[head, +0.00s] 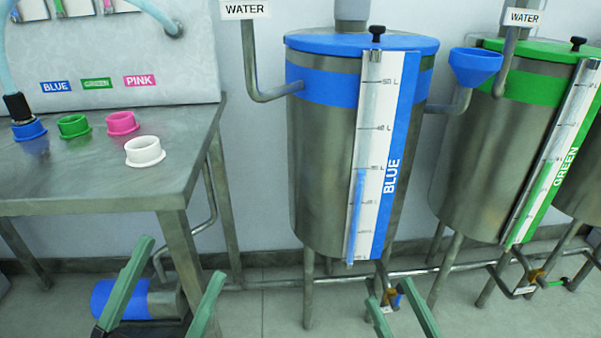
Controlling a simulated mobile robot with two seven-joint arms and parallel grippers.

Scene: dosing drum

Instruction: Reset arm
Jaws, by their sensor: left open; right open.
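My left gripper (183,257) shows at the lower left with its two green fingers spread wide. It is open and empty, in front of the metal table's right legs. My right gripper (390,288) shows at the bottom, right of centre. Its green fingers are apart and nothing is seen held. It appears in front of the pipework below the steel drum with the blue lid (350,42). Both arms are mostly out of the picture below.
A metal table (80,178) at the left holds blue (29,130), green (74,126), pink (122,123) and white (144,152) ring fittings. A hose ends at the blue one. A green-lidded drum (480,150) stands at the right. A blue motor-like cylinder (120,298) lies low beneath the table.

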